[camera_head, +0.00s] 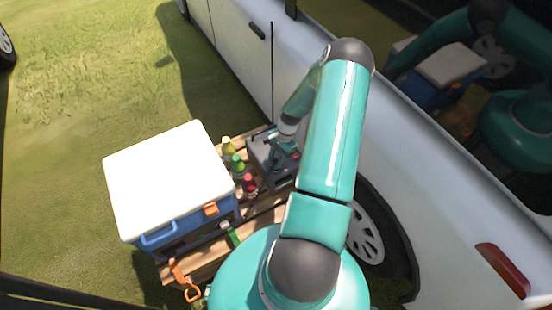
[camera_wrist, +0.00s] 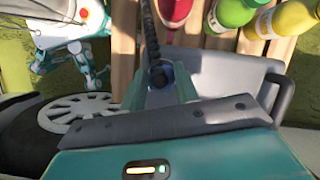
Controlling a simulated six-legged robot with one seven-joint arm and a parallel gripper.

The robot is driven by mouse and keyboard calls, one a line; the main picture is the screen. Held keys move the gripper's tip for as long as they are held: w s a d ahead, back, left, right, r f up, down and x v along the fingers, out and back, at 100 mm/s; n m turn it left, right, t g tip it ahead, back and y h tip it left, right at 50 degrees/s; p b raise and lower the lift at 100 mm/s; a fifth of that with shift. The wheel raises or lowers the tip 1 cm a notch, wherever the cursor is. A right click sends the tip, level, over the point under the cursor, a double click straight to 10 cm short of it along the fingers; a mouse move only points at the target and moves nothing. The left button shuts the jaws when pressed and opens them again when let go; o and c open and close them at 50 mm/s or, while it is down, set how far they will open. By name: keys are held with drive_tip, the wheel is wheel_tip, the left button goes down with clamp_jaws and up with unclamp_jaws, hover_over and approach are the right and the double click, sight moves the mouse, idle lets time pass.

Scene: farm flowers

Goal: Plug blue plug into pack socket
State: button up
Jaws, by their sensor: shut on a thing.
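In the wrist view my gripper (camera_wrist: 160,86) has its two teal fingers closed around the end of a dark cable (camera_wrist: 151,35). A small dark and bluish piece there appears to be the blue plug (camera_wrist: 161,75); its tip is hidden. The grey pack (camera_wrist: 225,75) lies just beyond and beside the fingers. In the head view the pack (camera_head: 265,152) is a dark grey box on the wooden slats, and my gripper (camera_head: 279,146) is over it. The socket cannot be made out, nor whether the plug touches it.
Green, yellow and red bottles (camera_head: 238,165) stand beside the pack. A white-lidded blue cooler (camera_head: 165,180) is to their left. The pale vehicle (camera_head: 400,150) with its wheel (camera_head: 365,232) stands close on the right. Orange-handled tools (camera_head: 185,283) lie in front. Open grass (camera_head: 90,70) is at the far left.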

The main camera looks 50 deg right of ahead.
drive_tip(key=shift+f, duration=0.55)
drive_tip(key=o, duration=1)
drive_tip(key=v, duration=1.4)
drive_tip(key=shift+f, duration=0.1)
